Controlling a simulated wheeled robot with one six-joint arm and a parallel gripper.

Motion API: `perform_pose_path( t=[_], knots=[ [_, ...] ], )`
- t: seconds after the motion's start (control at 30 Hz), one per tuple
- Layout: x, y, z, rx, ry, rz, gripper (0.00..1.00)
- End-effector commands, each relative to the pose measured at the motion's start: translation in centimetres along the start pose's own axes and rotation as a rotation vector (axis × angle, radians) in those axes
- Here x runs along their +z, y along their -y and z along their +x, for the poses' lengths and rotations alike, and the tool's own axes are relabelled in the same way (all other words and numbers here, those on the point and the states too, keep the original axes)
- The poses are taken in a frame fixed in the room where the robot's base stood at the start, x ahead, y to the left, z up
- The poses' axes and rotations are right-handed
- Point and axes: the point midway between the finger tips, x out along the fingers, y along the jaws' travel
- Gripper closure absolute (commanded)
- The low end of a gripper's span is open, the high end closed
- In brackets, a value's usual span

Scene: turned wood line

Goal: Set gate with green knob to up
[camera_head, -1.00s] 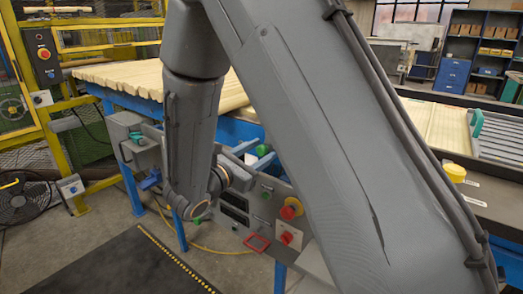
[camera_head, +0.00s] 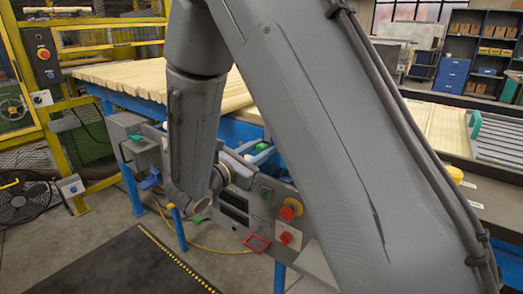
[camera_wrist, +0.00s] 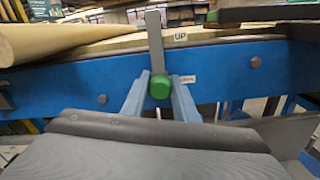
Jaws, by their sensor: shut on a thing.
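The green knob (camera_wrist: 160,87) sits low on an upright grey bar (camera_wrist: 154,38) in front of the blue rail, in the wrist view. The bar's top rises above the rail's upper edge, left of a label reading UP (camera_wrist: 180,37). My gripper (camera_wrist: 160,90) is shut on the knob, one blue finger on each side. A second label (camera_wrist: 187,79) is partly hidden behind the right finger. In the head view, the knob (camera_head: 262,147) shows small beside my gripper (camera_head: 258,158), between my arm links. Most of the gate is hidden there.
The blue rail (camera_wrist: 235,72) carries pale wood lengths (camera_head: 125,77). Below is a grey control panel with a red knob (camera_head: 290,209), a red button (camera_head: 285,238) and a red handle (camera_head: 256,243).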

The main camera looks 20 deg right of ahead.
Motion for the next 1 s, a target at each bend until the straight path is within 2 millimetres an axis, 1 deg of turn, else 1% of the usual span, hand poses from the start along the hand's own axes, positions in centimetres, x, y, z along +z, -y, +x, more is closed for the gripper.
perform_pose_path(
  t=[0.03,0.2,0.33,0.43,0.73,0.77,0.8,0.83,0.87,1.0],
  knots=[
    [1.2,-0.3,0.0,0.0,0.004,0.006,1.0],
    [4.0,-1.1,-0.1,0.001,0.005,0.009,1.0],
    [5.9,-1.6,-0.1,0.001,0.006,0.009,1.0],
    [6.6,-1.8,-0.1,0.001,0.006,0.009,1.0],
    [6.7,-1.9,0.0,0.002,0.011,0.011,1.0],
    [6.7,-1.9,0.0,0.002,0.01,0.011,0.7],
    [6.7,-1.9,0.0,0.002,0.01,0.011,0.63],
    [6.7,-1.9,0.0,0.002,0.009,0.011,0.58],
    [6.7,-1.9,0.0,0.002,0.008,0.01,0.56],
    [6.5,-1.8,0.0,0.001,0.006,0.007,0.56]
  ],
)
